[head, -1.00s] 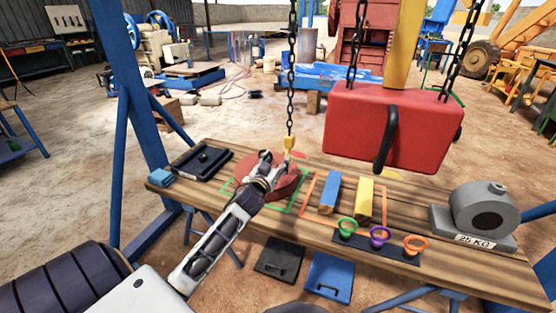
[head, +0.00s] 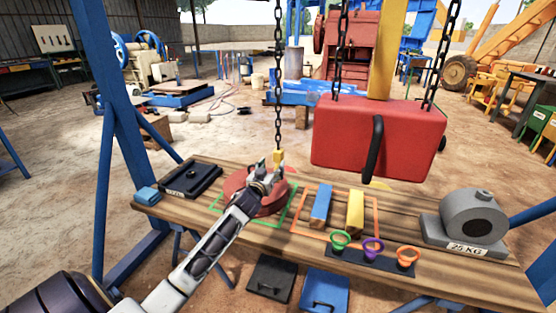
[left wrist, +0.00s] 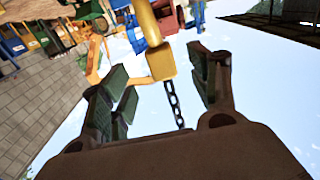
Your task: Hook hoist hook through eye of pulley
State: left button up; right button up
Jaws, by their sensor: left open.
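The hoist hook's yellow block (head: 278,157) hangs on a dark chain (head: 279,95) above the wooden table. My left gripper (head: 265,171) is open beside the yellow block. In the left wrist view the yellow block (left wrist: 161,62) lies between the spread fingers (left wrist: 165,85), with the chain (left wrist: 174,105) running from it. I see no finger clearly closed on it. The red round pulley (head: 238,183) lies on the table, partly covered by my left gripper and arm. Its eye cannot be made out. My right gripper is out of view.
A red block (head: 345,135) hangs on chains at the right. A dark tray (head: 191,179), blue bar (head: 320,204), yellow bar (head: 355,210), ring stand (head: 371,260) and grey 25 KG weight (head: 474,218) are on the table. A blue post (head: 115,100) stands at left.

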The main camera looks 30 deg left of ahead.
aim_at(277, 159)
pick_arm(q)
jog(key=shift+x, duration=1)
jog(key=shift+b+x, duration=0.4)
jog(key=shift+x, duration=0.55)
jog(key=shift+b+x, duration=0.3)
jog(key=shift+x, duration=0.9)
jog(key=shift+w+a, duration=0.15)
jog(key=shift+w, duration=0.7)
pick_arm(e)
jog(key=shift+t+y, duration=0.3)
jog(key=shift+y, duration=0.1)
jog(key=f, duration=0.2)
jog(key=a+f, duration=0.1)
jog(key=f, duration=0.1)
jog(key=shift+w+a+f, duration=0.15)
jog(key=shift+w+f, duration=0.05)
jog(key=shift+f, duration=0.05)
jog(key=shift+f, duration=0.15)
pick_arm(q)
jog(key=shift+c, duration=0.3)
jog(key=c, duration=1.2)
grip_shut()
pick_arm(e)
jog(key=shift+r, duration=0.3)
